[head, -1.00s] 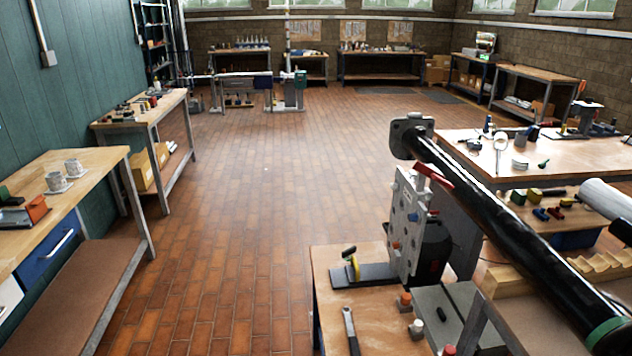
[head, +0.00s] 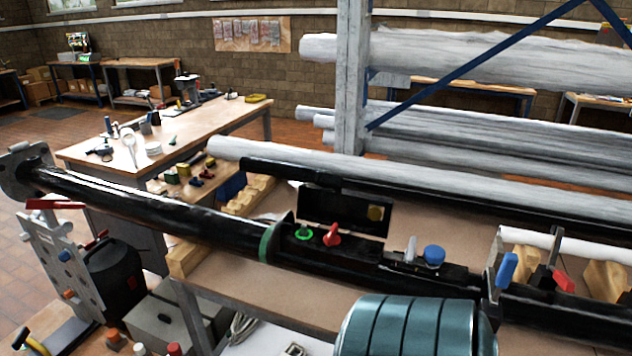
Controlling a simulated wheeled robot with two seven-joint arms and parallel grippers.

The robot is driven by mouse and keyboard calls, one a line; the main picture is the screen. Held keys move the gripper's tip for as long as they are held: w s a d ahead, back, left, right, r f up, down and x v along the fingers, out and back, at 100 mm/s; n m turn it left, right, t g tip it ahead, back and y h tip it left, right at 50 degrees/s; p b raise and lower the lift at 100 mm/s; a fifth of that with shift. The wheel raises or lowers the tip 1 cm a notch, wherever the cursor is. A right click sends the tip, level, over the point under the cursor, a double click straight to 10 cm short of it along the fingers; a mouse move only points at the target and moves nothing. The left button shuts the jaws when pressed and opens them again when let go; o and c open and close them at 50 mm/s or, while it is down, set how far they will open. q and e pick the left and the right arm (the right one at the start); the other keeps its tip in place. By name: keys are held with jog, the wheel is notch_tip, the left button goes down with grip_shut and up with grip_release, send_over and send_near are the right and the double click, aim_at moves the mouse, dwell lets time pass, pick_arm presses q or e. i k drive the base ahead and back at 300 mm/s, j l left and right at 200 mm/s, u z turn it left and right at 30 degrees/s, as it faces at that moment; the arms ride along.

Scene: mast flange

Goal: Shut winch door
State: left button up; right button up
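The black mast (head: 160,208) lies lengthwise across the view on wooden supports. A black rectangular door (head: 335,208) with a round brass-coloured fitting stands raised along the far side of the mast, right of a green band. I take it for the winch door; it is open. In front of it, a green ring-shaped part (head: 303,232) and a red part (head: 332,236) show on the mast. A blue-topped knob (head: 434,255) sits farther right. Neither of my grippers is in view.
A teal ribbed drum-like object (head: 410,328) stands at the near edge, below the mast. Blue- and red-handled clamps (head: 506,270) are at the right. A grey post (head: 352,80) and wrapped tubes (head: 450,60) stand behind. Open floor lies at far left.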

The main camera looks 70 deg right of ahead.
aim_at(325, 201)
jog(key=z, duration=2.35)
